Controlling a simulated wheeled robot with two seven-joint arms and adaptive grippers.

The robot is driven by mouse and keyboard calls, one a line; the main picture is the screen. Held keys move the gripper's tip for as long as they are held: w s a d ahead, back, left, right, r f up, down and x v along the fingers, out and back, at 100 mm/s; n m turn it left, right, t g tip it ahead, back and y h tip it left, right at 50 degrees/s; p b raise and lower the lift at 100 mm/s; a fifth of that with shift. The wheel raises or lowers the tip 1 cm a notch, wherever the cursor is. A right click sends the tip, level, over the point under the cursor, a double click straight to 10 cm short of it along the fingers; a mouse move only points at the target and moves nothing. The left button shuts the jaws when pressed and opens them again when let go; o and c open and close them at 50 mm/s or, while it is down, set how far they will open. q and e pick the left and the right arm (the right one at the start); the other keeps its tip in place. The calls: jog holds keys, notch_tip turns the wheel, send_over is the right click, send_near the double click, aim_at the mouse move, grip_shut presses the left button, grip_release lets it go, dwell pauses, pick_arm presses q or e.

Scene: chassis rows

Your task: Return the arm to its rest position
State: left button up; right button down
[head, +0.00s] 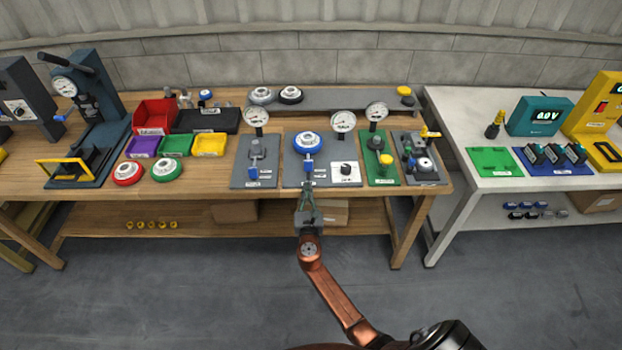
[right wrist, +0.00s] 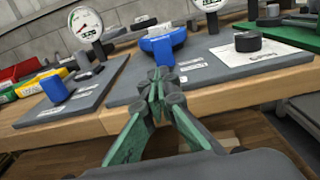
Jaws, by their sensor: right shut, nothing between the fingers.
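My right gripper (head: 308,192) reaches in from the bottom of the head view on a copper-coloured arm. Its green fingers are together and empty, and they also show in the right wrist view (right wrist: 160,82). The fingertips are at the front edge of the wooden bench (head: 215,187), near the grey middle board (head: 329,178). A round blue-rimmed part (head: 307,143) with a blue block (head: 308,165) in front of it is on that board, beyond the fingertips. I cannot tell whether the fingertips touch anything. My left gripper is not in view.
Other boards with gauges stand beside the middle one, including a green board (head: 382,172). Red (head: 155,116), purple and yellow bins and a press (head: 88,110) are at the left. A white table (head: 478,183) stands at the right. The floor (head: 200,290) before the bench is clear.

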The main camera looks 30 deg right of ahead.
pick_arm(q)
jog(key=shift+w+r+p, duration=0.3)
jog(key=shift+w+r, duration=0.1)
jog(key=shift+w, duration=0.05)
pick_arm(e)
jog(key=v, duration=0.6)
jog(key=shift+s+d, duration=0.25)
jog(key=shift+d, duration=0.1)
jog(key=shift+f, duration=0.2)
